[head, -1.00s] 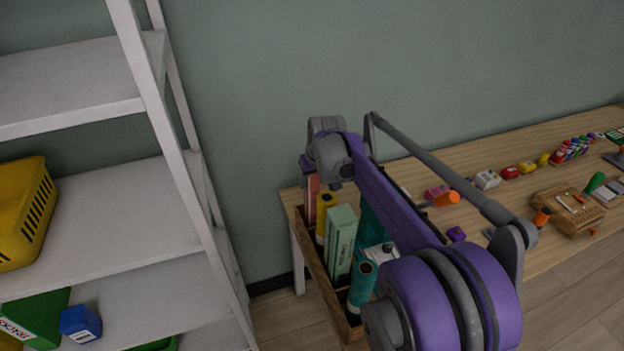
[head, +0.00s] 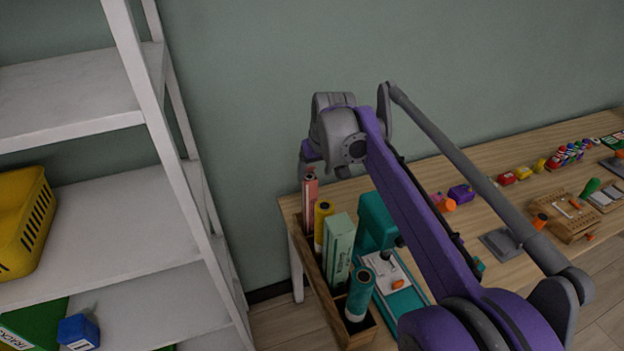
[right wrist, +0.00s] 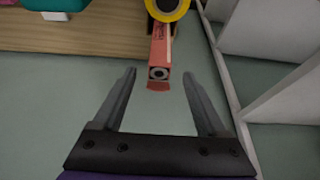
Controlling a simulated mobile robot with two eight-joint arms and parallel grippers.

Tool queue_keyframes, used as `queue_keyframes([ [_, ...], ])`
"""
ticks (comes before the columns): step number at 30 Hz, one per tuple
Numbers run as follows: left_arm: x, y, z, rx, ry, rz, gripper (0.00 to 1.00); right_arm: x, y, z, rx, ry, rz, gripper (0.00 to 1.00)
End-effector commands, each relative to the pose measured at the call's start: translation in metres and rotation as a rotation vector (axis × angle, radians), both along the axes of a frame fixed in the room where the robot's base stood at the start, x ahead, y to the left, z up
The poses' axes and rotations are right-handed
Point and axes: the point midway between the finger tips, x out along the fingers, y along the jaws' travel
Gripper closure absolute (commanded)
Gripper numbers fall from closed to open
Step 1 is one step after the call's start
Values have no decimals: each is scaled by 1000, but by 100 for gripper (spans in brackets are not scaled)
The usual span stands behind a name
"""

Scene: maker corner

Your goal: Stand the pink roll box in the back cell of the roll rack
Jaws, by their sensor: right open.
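The pink roll box (head: 310,188) stands upright in the back cell of the wooden roll rack (head: 328,287), at the table's left end. My left gripper is not in view.
A yellow roll (head: 323,222), a pale green box (head: 339,250) and a teal roll (head: 360,292) stand in the rack's other cells. A teal machine (head: 374,222) stands beside the rack. A white shelf (head: 178,170) is to the left.

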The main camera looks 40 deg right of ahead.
Motion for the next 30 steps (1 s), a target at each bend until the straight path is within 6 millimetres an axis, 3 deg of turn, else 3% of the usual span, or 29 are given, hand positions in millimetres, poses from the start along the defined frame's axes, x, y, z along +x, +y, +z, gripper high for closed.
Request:
queue_keyframes([
  [6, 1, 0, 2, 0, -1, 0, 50, -8, 3, 22, 0, 0, 0, 25],
  [11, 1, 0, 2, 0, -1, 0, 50, -10, 4, 24, 0, 0, 0, 25],
  [14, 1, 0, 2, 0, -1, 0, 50, -14, 16, 19, 0, -2, 14, 25],
  [17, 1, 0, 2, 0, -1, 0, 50, -30, 50, 3, -3, -7, 52, 25],
  [19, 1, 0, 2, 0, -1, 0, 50, -49, 83, -16, -6, -14, 90, 25],
  [24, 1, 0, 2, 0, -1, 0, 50, -114, 158, -76, -11, -37, 192, 25],
  [30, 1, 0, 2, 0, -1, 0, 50, -181, 206, -140, -11, -65, 279, 25],
])
